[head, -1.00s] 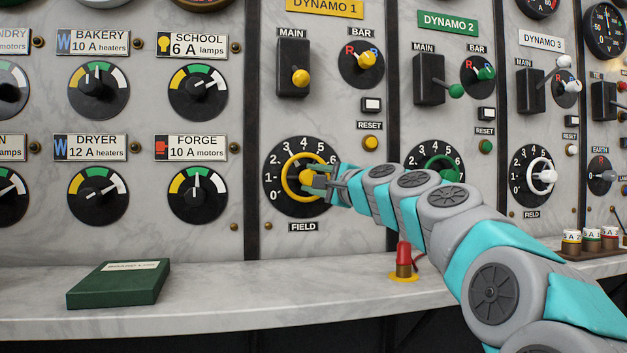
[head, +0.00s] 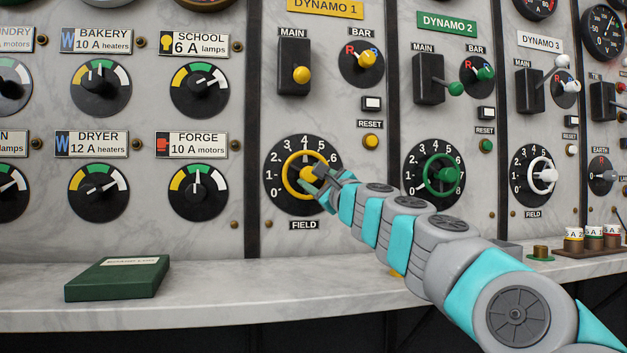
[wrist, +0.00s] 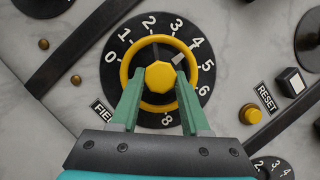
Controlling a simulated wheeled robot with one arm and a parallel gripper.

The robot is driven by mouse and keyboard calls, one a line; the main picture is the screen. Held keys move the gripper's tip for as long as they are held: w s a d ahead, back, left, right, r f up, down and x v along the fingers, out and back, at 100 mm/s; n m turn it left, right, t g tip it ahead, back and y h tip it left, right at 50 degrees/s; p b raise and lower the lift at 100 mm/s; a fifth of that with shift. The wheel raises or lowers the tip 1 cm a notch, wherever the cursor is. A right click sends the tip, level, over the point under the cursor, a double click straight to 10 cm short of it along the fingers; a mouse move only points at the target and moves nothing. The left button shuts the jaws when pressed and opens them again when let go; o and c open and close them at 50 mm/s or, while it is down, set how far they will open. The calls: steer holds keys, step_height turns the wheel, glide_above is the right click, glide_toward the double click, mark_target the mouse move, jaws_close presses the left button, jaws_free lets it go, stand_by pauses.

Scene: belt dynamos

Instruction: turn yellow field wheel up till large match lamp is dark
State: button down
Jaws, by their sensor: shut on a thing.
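The yellow field wheel (head: 287,170) is on the black numbered dial under the DYNAMO 1 plate. It also shows in the wrist view (wrist: 160,40), where a pale mark inside the ring points to about 4. My gripper (head: 320,187) reaches it from the lower right, over the right part of the wheel. In the wrist view my gripper (wrist: 160,82) has a green finger on each side of the yellow hub, and it is shut on the wheel. I see no large match lamp in either view.
The yellow reset button (head: 370,141) and MAIN switch (head: 294,70) are above the wheel. The green field wheel (head: 427,175) is to the right, clear of my arm. A green book (head: 118,278) lies on the shelf at the left.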

steer(key=shift+f, duration=0.1)
steer(key=shift+c, duration=1.9)
jaws_free()
steer(key=b+v, duration=0.1)
steer(key=v, duration=0.6)
steer(key=shift+s+d, duration=0.15)
steer(key=shift+s, duration=0.15)
